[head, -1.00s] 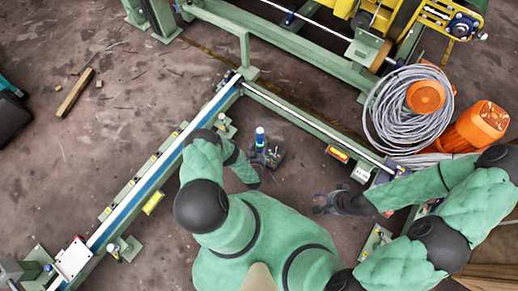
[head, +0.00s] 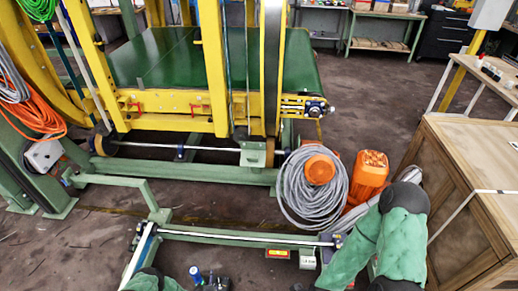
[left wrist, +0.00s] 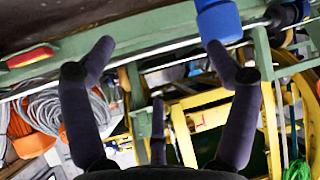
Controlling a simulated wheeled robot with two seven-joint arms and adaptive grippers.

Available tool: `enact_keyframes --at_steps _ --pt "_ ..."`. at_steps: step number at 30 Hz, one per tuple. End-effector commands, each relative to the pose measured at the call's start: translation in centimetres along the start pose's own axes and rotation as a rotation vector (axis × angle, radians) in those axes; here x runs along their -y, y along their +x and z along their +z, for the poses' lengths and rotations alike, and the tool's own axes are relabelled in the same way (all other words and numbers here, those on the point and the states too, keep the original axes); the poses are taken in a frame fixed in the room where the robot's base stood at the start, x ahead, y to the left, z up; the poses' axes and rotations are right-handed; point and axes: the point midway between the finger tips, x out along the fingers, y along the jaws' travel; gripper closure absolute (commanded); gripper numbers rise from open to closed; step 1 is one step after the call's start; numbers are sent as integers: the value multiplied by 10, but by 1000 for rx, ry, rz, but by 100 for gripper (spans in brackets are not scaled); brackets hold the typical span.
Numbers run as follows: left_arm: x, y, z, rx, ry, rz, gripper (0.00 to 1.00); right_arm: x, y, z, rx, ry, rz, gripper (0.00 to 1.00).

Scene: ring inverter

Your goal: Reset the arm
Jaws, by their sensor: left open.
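My left gripper (head: 212,284) is at the bottom edge of the head view, partly cut off. In the left wrist view, my left gripper (left wrist: 160,55) has its dark fingers spread apart with nothing between them. A blue-topped cylinder (head: 195,271) shows just left of this gripper in the head view. A blue part (left wrist: 219,20) is close to the right fingertip in the left wrist view; whether they touch I cannot tell. My right arm reaches down at the right of the head view; only a dark sliver of its gripper (head: 298,287) shows at the bottom edge.
A green frame with a rail (head: 240,237) lies ahead. Behind it stands a yellow machine (head: 170,103) with a green belt (head: 150,60). A grey cable coil (head: 304,205) and an orange motor (head: 369,172) are at right, beside a wooden crate (head: 450,215). Open floor (head: 375,95) lies beyond.

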Motion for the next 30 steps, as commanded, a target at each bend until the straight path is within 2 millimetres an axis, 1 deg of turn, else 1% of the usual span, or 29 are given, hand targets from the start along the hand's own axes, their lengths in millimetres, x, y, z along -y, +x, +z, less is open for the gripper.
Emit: enact_keyframes --at_steps 1,5,8,11,14,15,17,18,20,21,24,27,30 --pt "-10 -8 -14 46 -8 29 13 2 -6 0 0 0 0 44" --pt "-34 -31 -35 175 -32 92 13 5 -13 0 0 0 0 44" --pt "-52 -57 -50 277 -47 134 13 7 -19 1 0 0 0 44" --pt "-70 -90 -64 382 -58 170 13 9 -25 1 0 0 0 44" --pt "-86 -130 -76 490 -67 199 13 11 -31 1 0 0 0 44" --pt "-92 -147 -81 532 -68 210 13 12 -33 1 0 0 0 44" --pt "-99 -176 -88 596 -71 222 13 13 -36 1 0 0 0 44" --pt "-104 -195 -92 639 -72 229 13 14 -39 1 0 0 0 44" --pt "-110 -225 -98 702 -73 238 13 15 -42 2 0 0 0 44" --pt "-113 -245 -101 742 -72 242 13 16 -44 2 0 0 0 44" --pt "-118 -291 -107 831 -70 248 13 17 -48 2 0 0 0 44" --pt "-120 -325 -109 896 -69 247 13 18 -51 2 0 0 0 44" --pt "-121 -346 -110 935 -65 247 13 19 -52 2 0 0 0 44"
